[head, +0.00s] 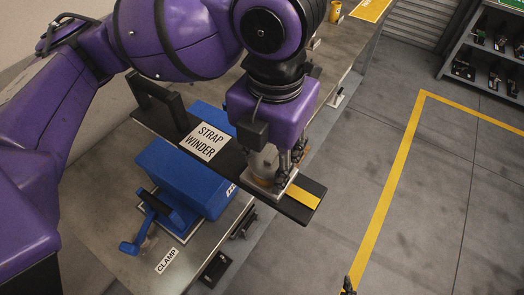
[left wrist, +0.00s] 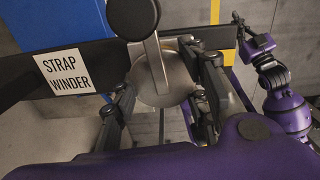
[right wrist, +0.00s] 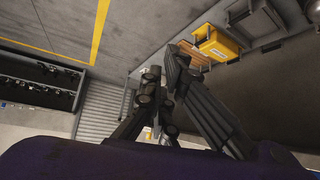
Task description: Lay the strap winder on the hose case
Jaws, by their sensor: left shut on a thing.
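The strap winder (head: 232,159) is a long black bar with a white name label, an upright black handle at its far-left end and a yellow patch at its near-right end. My left gripper (head: 284,168) is shut on its round metal part, which also shows between the fingers in the left wrist view (left wrist: 163,82). A blue case (head: 178,178), probably the hose case, lies on the bench under the bar. Whether the bar touches it is hidden. My right gripper (right wrist: 164,75) is away over the floor side; its fingertips sit close together, and I see nothing held.
A blue clamp (head: 150,220) stands on the metal bench (head: 100,222) in front of the blue case, by its CLAMP label. A yellow bin (right wrist: 217,45) shows in the right wrist view. A shelf (head: 484,55) stands far right. The floor (head: 350,160) between is clear.

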